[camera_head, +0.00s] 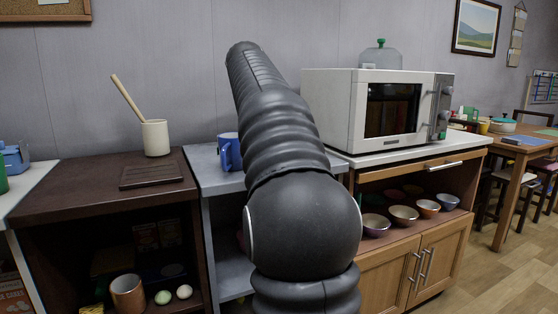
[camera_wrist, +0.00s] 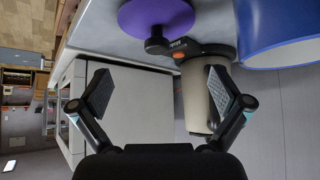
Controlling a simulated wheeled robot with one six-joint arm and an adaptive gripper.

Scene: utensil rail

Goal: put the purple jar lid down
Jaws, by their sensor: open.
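The purple jar lid (camera_wrist: 157,14) is a flat disc with a black knob. It shows at the top of the wrist view, over the grey countertop (camera_wrist: 97,28), and appears to rest on it. My gripper (camera_wrist: 158,90) is open, its two fingers wide apart with nothing between them. The lid is apart from the fingers, beyond their tips in the picture. In the head view my arm covers the middle of the picture, and both the lid and my gripper are hidden behind it.
A beige cylinder (camera_wrist: 193,100) with a dark, orange-marked part stands close to the lid. A blue mug (camera_wrist: 280,35) is at the right; it also shows in the head view (camera_head: 228,152). A white microwave (camera_head: 337,112) stands right of my arm. A brown cabinet (camera_head: 75,197) is left.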

